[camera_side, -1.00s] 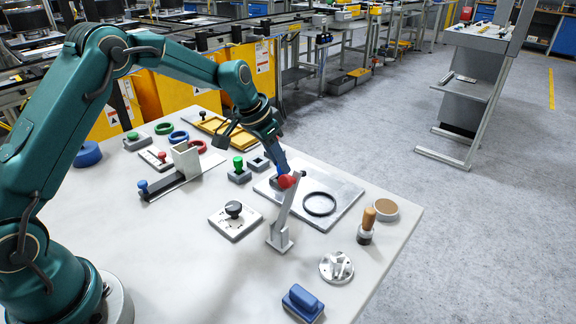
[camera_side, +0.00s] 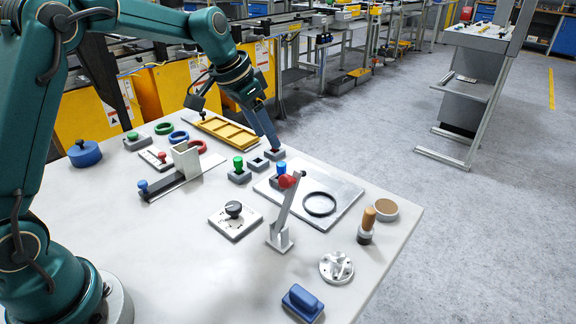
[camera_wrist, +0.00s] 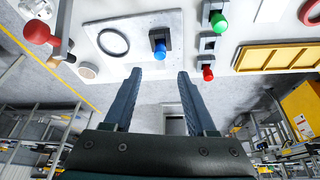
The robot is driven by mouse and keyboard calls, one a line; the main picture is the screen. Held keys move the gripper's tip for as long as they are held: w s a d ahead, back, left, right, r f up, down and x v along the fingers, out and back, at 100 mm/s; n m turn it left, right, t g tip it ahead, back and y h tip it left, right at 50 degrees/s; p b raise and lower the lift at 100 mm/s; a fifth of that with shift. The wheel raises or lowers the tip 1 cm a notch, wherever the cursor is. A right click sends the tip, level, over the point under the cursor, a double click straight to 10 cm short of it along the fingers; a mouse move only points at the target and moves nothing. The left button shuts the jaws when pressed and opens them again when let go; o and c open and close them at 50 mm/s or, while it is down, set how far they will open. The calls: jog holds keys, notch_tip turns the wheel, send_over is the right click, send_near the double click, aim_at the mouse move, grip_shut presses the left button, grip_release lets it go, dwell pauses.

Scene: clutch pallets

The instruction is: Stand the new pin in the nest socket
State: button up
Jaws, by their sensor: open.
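My gripper (camera_side: 274,143) is open, and its two fingers show apart and empty in the wrist view (camera_wrist: 160,77). It is above the rearmost small dark block (camera_side: 275,154). In the wrist view a red pin (camera_wrist: 208,73) stands in that block, just beside the right finger. A blue pin (camera_side: 281,169) stands in a dark socket on the light metal plate (camera_side: 341,188); it also shows in the wrist view (camera_wrist: 159,48). A green pin (camera_side: 238,163) stands in another block. The block between green and red (camera_side: 258,163) is empty. Which pin is new is not marked.
A lever with a red ball (camera_side: 287,181) rises in front of the plate. A black ring (camera_side: 319,204) lies on the plate. A yellow tray (camera_side: 225,132) lies behind the blocks. A wooden-handled tool (camera_side: 367,222) stands at right.

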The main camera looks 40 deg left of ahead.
jog(key=s+d+r+n, duration=0.1)
jog(key=s+d+r, duration=0.15)
jog(key=s, duration=0.45)
jog(key=s+d+r, duration=0.1)
jog(key=s+r, duration=0.3)
jog(key=s, duration=0.3)
jog(key=s+d+f+n+t+y, duration=0.1)
jog(key=s+f, duration=0.3)
jog(key=s, duration=0.6)
jog(key=shift+s+n, duration=0.25)
jog(key=shift+n, duration=0.05)
jog(key=shift+r, duration=0.1)
